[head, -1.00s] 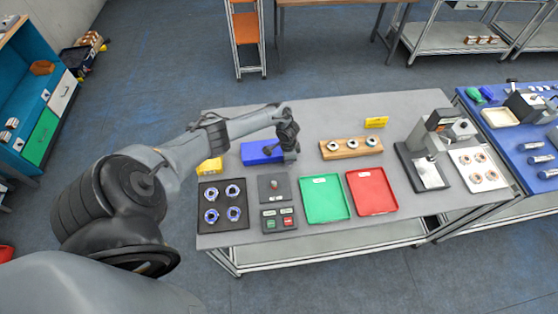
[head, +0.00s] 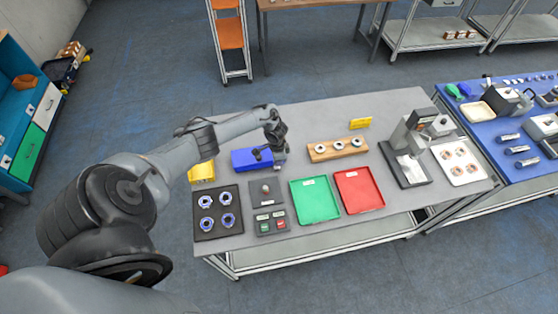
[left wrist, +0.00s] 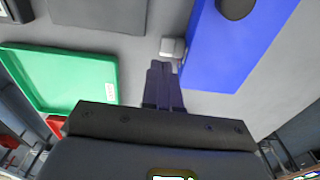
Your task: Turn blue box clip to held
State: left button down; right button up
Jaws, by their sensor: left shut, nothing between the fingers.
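The blue box (head: 243,160) lies on the grey table, left of centre, and its blue side fills the upper right of the left wrist view (left wrist: 222,50). A dark round knob (left wrist: 236,7) sits on its top. A small light grey clip-like piece (left wrist: 172,47) is at the box's end edge. I cannot tell the clip's setting. My left gripper (head: 280,153) is at the right end of the box. In the left wrist view its fingers (left wrist: 162,68) are together and empty, their tips close to the grey piece; contact is unclear. My right gripper is out of view.
A green tray (head: 316,201) and a red tray (head: 358,191) lie in front and to the right. A wooden block with rings (head: 322,155) is to the right. A button panel (head: 269,223) and a dark ring tray (head: 217,212) are in front. A yellow block (head: 201,172) is left.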

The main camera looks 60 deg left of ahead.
pick_arm(q)
notch_tip(320, 180, up, 11)
jog(key=w, duration=0.3)
jog(key=s+d+f+m+t, duration=0.1)
jog(key=d+f+m+t, duration=0.15)
jog(key=d, duration=1.05)
jog(key=s+d+f+m+t, duration=0.1)
jog(key=d+f, duration=0.2)
jog(key=d, duration=1.1)
jog(key=s+d+r+n, duration=0.2)
jog(key=s+d+r, duration=0.1)
jog(key=s+r, duration=0.4)
jog(key=s+d+r+n, duration=0.2)
jog(key=s+d+r, duration=0.1)
jog(key=s+r, duration=0.4)
jog(key=shift+s+d+r, duration=0.2)
jog(key=shift+s+d, duration=0.2)
jog(key=shift+s, duration=0.5)
jog(key=shift+n+g, duration=0.25)
